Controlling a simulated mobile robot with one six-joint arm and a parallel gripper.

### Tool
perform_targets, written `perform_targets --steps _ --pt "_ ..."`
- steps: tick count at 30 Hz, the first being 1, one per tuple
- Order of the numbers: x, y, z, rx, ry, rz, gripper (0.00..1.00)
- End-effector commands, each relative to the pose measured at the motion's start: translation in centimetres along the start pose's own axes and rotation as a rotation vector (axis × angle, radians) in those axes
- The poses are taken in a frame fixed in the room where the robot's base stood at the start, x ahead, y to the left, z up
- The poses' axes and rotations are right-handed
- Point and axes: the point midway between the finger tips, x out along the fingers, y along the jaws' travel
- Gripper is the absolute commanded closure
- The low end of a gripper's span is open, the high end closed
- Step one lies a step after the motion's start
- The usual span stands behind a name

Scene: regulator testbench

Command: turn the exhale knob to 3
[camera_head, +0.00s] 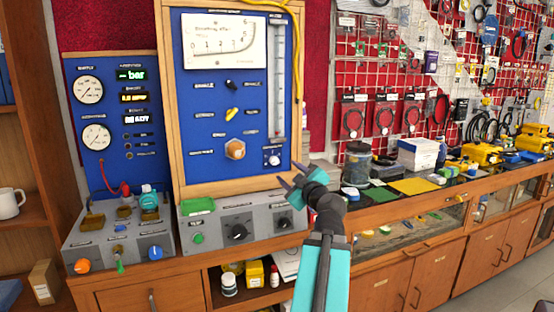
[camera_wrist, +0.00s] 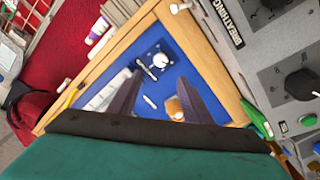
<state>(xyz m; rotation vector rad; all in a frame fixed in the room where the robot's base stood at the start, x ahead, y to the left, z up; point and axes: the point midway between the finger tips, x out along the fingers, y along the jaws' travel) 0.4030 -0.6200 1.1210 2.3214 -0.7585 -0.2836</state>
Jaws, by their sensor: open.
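Two black dial knobs sit on the grey box below the large blue panel: a left one (camera_head: 237,232) and a right one (camera_head: 284,223). Their labels are too small to read, so I cannot tell which is the exhale knob. In the wrist view, one black knob (camera_wrist: 302,84) shows at the right edge, near a label reading "BREATHING"; another (camera_wrist: 275,4) is cut off at the top. My gripper (camera_head: 289,174) is open and empty, above the right end of the grey box. In the wrist view its fingers (camera_wrist: 157,77) point towards the blue panel, apart from the knobs.
The blue panel (camera_head: 205,165) carries a white knob (camera_head: 273,159), a brass hex knob (camera_head: 235,149) and a yellow lever (camera_head: 232,113). Left stands a grey box with an orange knob (camera_head: 82,266) and a blue knob (camera_head: 155,253). A jar (camera_head: 357,163) stands right of my gripper.

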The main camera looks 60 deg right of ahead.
Motion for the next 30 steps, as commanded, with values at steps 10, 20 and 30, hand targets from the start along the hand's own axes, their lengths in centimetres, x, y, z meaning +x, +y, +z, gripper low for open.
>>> perform_targets --steps 10,20,30 --pt "1.2 0.1 -0.2 0.001 -0.001 -0.001 0.55" --pt "1.9 0.3 -0.2 0.0 0.002 -0.001 0.55" --pt "2.5 0.3 -0.2 0.0 0.003 -0.002 0.55"
